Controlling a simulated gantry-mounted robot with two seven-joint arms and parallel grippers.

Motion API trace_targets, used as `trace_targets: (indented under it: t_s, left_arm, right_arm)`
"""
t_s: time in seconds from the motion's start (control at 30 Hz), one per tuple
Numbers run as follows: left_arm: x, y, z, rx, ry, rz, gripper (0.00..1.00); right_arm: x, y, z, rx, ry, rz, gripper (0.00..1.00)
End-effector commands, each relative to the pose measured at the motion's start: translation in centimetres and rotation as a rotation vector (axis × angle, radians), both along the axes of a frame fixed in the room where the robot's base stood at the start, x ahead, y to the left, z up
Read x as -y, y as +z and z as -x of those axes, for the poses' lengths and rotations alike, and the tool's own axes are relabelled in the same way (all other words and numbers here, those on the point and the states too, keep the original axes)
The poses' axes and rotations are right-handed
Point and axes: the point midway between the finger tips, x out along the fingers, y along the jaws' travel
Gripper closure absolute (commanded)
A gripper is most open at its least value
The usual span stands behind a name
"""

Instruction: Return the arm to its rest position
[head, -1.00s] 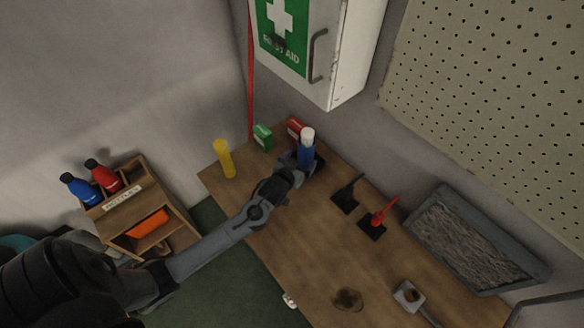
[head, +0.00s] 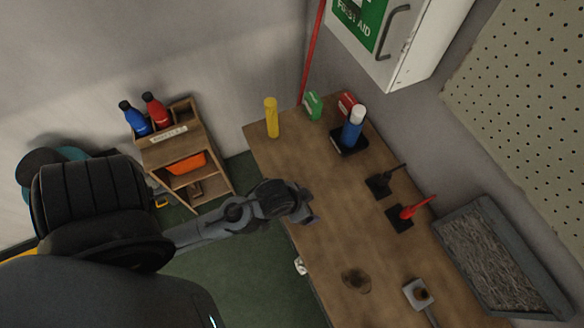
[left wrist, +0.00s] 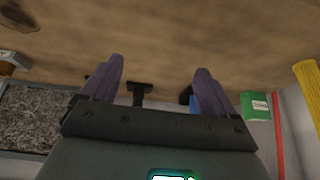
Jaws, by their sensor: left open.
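My left gripper (head: 311,207) is over the near-left edge of the wooden table (head: 330,238), empty and apart from everything on it. In the left wrist view its two purple fingers (left wrist: 160,78) are spread with nothing between them. A blue bottle with a white cap (head: 353,127) stands upright on a black base (head: 348,147) at the table's far end. In the left wrist view only a sliver of blue (left wrist: 193,103) shows beside the right finger. My right gripper is not in view.
A yellow cylinder (head: 271,118), a green box (head: 312,105) and a red box (head: 346,103) stand around the bottle. Black stands (head: 379,184), one with a red tool (head: 415,207), and a grey tray (head: 495,262) are to the right. A wooden shelf (head: 193,153) holds bottles at left.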

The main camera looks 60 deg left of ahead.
Motion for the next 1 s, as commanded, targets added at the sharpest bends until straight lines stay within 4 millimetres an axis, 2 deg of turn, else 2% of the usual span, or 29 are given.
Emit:
trace_targets:
  t_s: [0.03, 0.1, 0.2, 0.67, 0.87, 1.0]
  left_arm:
    - [0.5, 0.5, 1.6, -0.047, -0.027, -0.004, 0.11]
    - [0.8, 1.0, 3.3, -0.098, -0.058, -0.012, 0.11]
    - [1.1, 1.5, 4.8, -0.142, -0.084, -0.020, 0.11]
    - [1.2, 2.2, 5.2, -0.157, -0.091, -0.024, 0.11]
    - [1.2, 4.9, 5.2, -0.157, -0.091, -0.024, 0.11]
    - [1.2, 8.4, 5.2, -0.157, -0.090, -0.023, 0.11]
  right_arm:
    - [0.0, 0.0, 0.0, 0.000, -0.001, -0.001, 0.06]
    - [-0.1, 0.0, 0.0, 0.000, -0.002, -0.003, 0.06]
    - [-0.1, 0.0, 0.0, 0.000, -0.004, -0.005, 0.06]
    - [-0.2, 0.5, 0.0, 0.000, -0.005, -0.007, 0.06]
    - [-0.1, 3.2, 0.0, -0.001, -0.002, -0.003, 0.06]
    - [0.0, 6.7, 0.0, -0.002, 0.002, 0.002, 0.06]
